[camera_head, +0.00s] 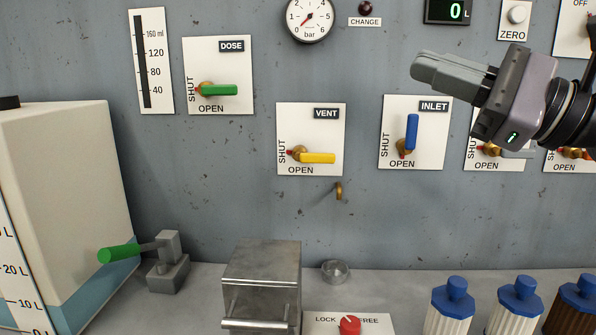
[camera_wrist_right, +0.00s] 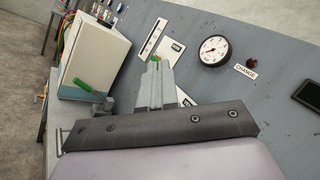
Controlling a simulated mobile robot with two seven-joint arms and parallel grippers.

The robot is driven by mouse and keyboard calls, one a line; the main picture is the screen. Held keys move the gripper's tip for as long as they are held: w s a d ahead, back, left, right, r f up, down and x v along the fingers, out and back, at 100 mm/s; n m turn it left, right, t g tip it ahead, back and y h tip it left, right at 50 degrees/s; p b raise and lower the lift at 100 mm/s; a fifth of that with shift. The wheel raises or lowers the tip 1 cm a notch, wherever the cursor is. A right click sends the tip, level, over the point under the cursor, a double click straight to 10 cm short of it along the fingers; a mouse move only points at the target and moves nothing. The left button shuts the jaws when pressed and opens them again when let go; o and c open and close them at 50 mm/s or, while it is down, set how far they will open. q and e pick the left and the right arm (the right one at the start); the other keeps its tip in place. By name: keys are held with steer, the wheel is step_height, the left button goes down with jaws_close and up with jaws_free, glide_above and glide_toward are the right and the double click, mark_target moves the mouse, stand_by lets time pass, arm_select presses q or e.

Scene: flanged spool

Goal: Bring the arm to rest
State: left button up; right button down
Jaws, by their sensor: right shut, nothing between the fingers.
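My right gripper (camera_head: 430,70) is shut and empty in the head view. It comes in from the right edge and hangs in front of the wall panel, above and to the right of the blue INLET lever (camera_head: 411,131). In the right wrist view its grey fingers (camera_wrist_right: 155,70) lie together with nothing between them. The blue lever stands upright. The green DOSE lever (camera_head: 218,90) and the yellow VENT lever (camera_head: 318,158) both point right, level. My left gripper is in neither view.
A white tank (camera_head: 65,180) and a green-handled lever (camera_head: 120,253) stand at left. A metal box (camera_head: 262,280), a small glass dish (camera_head: 335,271), a red LOCK/FREE knob (camera_head: 349,325) and blue-capped bottles (camera_head: 454,300) occupy the bench. The gauge (camera_head: 309,17) is on the wall above.

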steer(key=w+d+f+n+t+h, duration=0.1)
steer(key=d+f+n+t+h, duration=0.35)
steer(key=f+n+h, duration=0.75)
steer(key=w+d+f+n+t+h, duration=0.1)
steer(key=d+f+n+t+h, duration=0.45)
steer(key=f+n, duration=1)
steer(key=s+f+m+g+h, duration=0.1)
steer(key=s+f+m+g, duration=0.3)
steer(key=f, duration=0.4)
steer(key=s+f+m+g+h, duration=0.2)
steer(key=s+f+g, duration=0.3)
steer(key=f, duration=0.4)
steer(key=s+a+f+m+g+y, duration=0.2)
steer(key=s+f+g, duration=0.35)
steer(key=s, duration=0.25)
steer(key=s+a+f+m+g+y, duration=0.1)
steer(key=s+a+f+m+g, duration=0.1)
steer(key=s+f+g, duration=0.35)
steer(key=shift+w+a+f+n+t+y+p, duration=0.2)
steer(key=shift+w+a+t+y+p, duration=0.3)
steer(key=shift+t+p, duration=0.9)
steer(key=shift+w+a+f+n+t+y+p, duration=0.2)
steer(key=shift+w+t+p, duration=0.5)
steer(key=shift+t+p, duration=0.7)
steer(key=shift+w+a+f+n+t+y+p, duration=0.1)
steer(key=shift+w+a+f+t+y+p, duration=0.3)
steer(key=shift+t+p, duration=1)
